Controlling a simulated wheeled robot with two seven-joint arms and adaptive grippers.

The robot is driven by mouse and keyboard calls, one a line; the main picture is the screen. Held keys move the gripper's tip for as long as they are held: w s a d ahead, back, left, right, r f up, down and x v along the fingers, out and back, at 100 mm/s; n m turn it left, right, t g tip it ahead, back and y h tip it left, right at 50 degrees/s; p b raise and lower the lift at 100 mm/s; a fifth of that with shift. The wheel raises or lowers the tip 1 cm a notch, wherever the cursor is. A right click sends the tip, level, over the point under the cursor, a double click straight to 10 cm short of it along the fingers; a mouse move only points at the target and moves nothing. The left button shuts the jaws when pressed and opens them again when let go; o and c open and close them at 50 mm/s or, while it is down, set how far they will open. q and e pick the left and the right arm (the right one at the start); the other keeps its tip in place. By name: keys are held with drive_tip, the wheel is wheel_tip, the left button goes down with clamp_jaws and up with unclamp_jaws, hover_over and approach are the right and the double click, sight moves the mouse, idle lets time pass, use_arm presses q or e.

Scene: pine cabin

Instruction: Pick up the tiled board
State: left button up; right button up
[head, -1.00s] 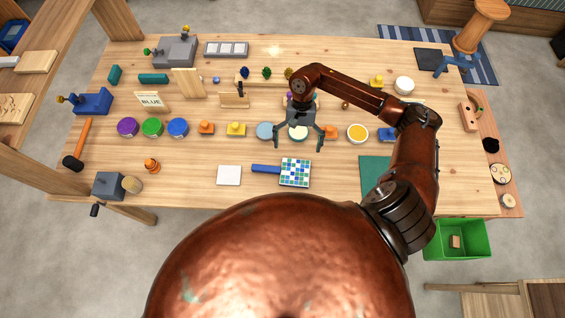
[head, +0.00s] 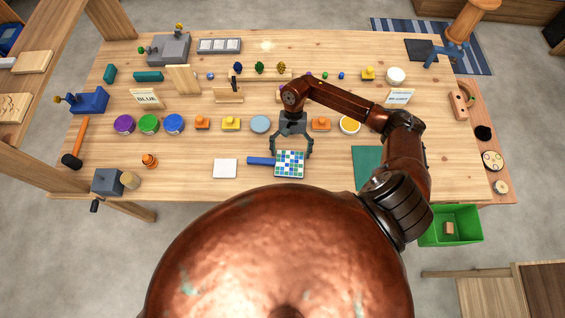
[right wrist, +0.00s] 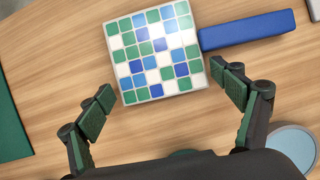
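The tiled board (head: 289,164) is a square white panel with green, blue and white tiles, lying flat near the table's front edge. In the right wrist view the tiled board (right wrist: 157,52) fills the upper middle. A blue bar (right wrist: 246,32) meets one side of it; I cannot tell whether they are joined. My right gripper (head: 290,154) is open and empty, its fingers pointing down by the board's far edge. In the right wrist view my right gripper (right wrist: 164,86) has its fingertips apart near either side of the board. My left gripper is not in view.
A white square tile (head: 225,168) lies left of the blue bar. A green mat (head: 367,166) lies to the right. A row of coloured discs and knobbed blocks, with a pale blue disc (head: 260,124), stands behind. A green crate (head: 451,226) is off the table's right front.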

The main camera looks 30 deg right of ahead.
drive_tip(key=shift+c, duration=0.9)
drive_tip(key=c, duration=0.8)
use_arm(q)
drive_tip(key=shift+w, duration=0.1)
use_arm(e)
drive_tip(key=shift+w+r, duration=0.1)
drive_tip(key=shift+r, duration=0.05)
